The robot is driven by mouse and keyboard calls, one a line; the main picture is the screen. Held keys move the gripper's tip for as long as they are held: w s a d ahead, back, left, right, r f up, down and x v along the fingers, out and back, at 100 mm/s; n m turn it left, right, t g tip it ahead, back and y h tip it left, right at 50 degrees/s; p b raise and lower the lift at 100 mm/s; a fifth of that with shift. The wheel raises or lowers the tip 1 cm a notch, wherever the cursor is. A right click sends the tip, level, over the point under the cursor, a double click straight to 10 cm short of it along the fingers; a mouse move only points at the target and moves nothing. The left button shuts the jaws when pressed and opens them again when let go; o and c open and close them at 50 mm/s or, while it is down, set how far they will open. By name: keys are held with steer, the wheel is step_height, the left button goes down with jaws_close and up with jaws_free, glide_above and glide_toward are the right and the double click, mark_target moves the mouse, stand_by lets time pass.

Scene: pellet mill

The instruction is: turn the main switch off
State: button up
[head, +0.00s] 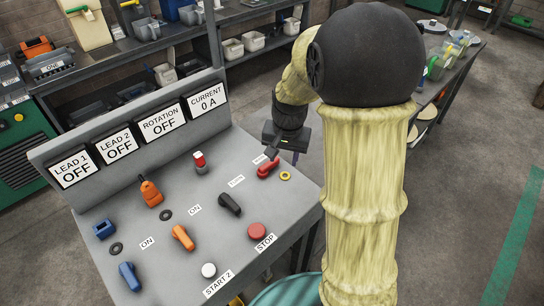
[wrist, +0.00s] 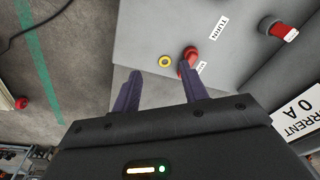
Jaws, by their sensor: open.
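A red rotary handle (head: 268,167), which I take to be the main switch, sits at the far right corner of the grey sloped panel (head: 225,245). A small label, partly hidden, lies beside it. In the wrist view the red handle (wrist: 188,56) shows just beyond the right fingertip, partly covered by it. My gripper (head: 275,152) is open, over the panel's right end close to the handle. Its two dark purple fingers (wrist: 163,82) are apart with nothing between them. I cannot tell whether a finger touches the handle.
A yellow ring (head: 286,176) lies beside the handle. A black handle (head: 230,204), a red button (head: 257,231), an orange handle (head: 183,237) and a red-topped knob (head: 199,162) share the panel. Displays (head: 161,124) read leads and rotation OFF, current 0 A. Floor is open at right.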

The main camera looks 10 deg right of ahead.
mark_target(268, 167)
steer(key=w+m+g+p, duration=0.1)
steer(key=w+m, duration=0.5)
steer(key=w, duration=0.9)
steer(key=shift+d+r+m+g+p, duration=0.2)
steer(key=shift+m+g+p, duration=0.1)
steer(key=shift+p, duration=0.3)
steer(key=shift+f, duration=0.1)
step_height(268, 167, down, 17)
steer(key=p, duration=0.4)
steer(key=shift+f, duration=0.1)
steer(key=shift+c, duration=0.2)
jaws_close()
